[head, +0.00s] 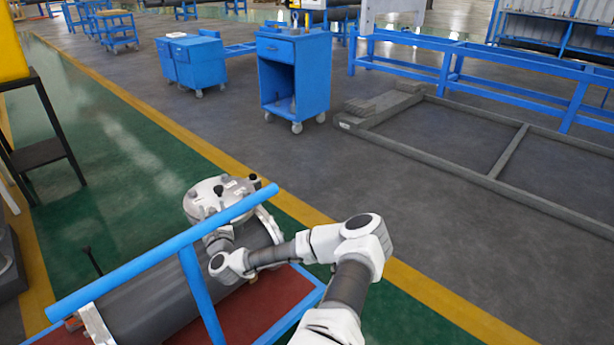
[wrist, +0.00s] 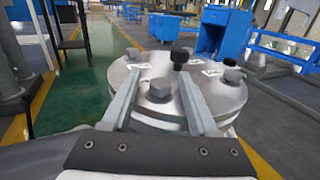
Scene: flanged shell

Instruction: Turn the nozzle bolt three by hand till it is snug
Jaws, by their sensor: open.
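The nozzle flange (head: 203,196) is a round pale metal disc on top of the dark cylindrical shell (head: 150,305). A taller black-headed bolt (wrist: 180,57) stands toward the back. Contact cannot be told. In the head view the blue rail partly hides my gripper.
A blue rail (head: 150,258) crosses in front of the shell, close to my arm. The shell lies over a red-brown surface (head: 255,305). A blue cabinet on wheels (head: 310,80) and a grey floor frame (head: 450,145) stand farther off. The green floor beyond the flange is clear.

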